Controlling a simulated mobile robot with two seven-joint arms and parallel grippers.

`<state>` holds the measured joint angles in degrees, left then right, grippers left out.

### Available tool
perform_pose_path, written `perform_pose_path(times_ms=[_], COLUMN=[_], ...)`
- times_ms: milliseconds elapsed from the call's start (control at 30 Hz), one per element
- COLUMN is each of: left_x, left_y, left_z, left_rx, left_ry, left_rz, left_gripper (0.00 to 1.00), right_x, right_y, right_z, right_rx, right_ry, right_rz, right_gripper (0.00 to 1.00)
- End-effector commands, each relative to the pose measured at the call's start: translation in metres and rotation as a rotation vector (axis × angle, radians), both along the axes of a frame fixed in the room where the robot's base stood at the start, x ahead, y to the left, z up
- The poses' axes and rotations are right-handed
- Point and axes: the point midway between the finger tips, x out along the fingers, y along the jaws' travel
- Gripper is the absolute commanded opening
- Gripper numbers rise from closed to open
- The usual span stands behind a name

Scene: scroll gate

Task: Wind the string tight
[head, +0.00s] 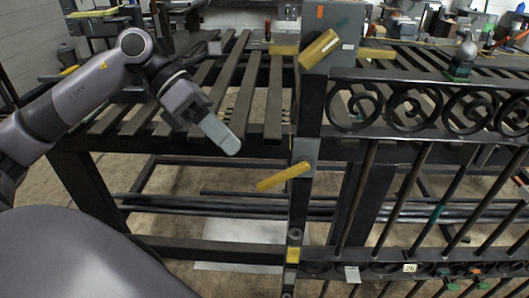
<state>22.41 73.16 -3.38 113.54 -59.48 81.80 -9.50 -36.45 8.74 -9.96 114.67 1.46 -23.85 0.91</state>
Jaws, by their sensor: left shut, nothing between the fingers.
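A grey box (350,28) sits at the top of the dark gate post, with a tilted yellow block-like handle (319,49) on its front. Lower on the post, a smaller grey plate (305,153) carries a slanted yellow lever (284,177). I cannot make out a string for sure. My left gripper (229,144) is shut and empty. It hangs in front of the slatted table edge, left of the post and up-left of the yellow lever, apart from both handles. My right gripper is not in view.
The dark scroll gate (440,112) with vertical bars fills the right side. A slatted metal table (190,108) stands behind my left arm. A small green-based object (462,62) is at the upper right. A number tag (410,268) is on the lower rail. The space between gripper and post looks clear.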

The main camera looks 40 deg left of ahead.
Motion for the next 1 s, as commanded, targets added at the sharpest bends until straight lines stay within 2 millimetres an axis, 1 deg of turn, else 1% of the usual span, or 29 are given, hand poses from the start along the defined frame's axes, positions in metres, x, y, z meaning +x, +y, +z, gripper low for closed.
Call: perform_pose_path(times_ms=[33, 100, 200, 267, 367, 467, 800, 1000], left_x=[0.001, 0.002, 0.004, 0.005, 0.007, 0.011, 0.032, 0.042], left_y=[0.009, 0.019, 0.029, 0.031, 0.029, 0.022, -0.014, -0.030], left_z=[0.013, 0.022, 0.029, 0.031, 0.026, 0.016, -0.041, -0.067], left_rx=[0.108, 0.223, 0.327, 0.358, 0.371, 0.366, 0.359, 0.361], left_ry=[-0.107, -0.215, -0.306, -0.331, -0.343, -0.339, -0.338, -0.338], left_rz=[-0.037, -0.083, -0.124, -0.136, -0.144, -0.145, -0.143, -0.142], left_gripper=[0.00, 0.00, 0.00, 0.00, 0.00, 0.00, 0.00, 0.00], right_x=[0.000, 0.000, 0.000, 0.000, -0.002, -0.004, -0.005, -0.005], right_y=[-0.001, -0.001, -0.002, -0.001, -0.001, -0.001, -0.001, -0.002], right_z=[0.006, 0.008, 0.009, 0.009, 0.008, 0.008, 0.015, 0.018], right_rx=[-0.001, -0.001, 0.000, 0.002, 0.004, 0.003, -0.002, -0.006], right_ry=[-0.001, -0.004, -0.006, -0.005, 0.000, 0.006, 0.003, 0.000], right_rz=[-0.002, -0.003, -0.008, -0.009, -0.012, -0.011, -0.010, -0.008], right_gripper=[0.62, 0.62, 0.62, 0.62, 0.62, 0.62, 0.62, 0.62])
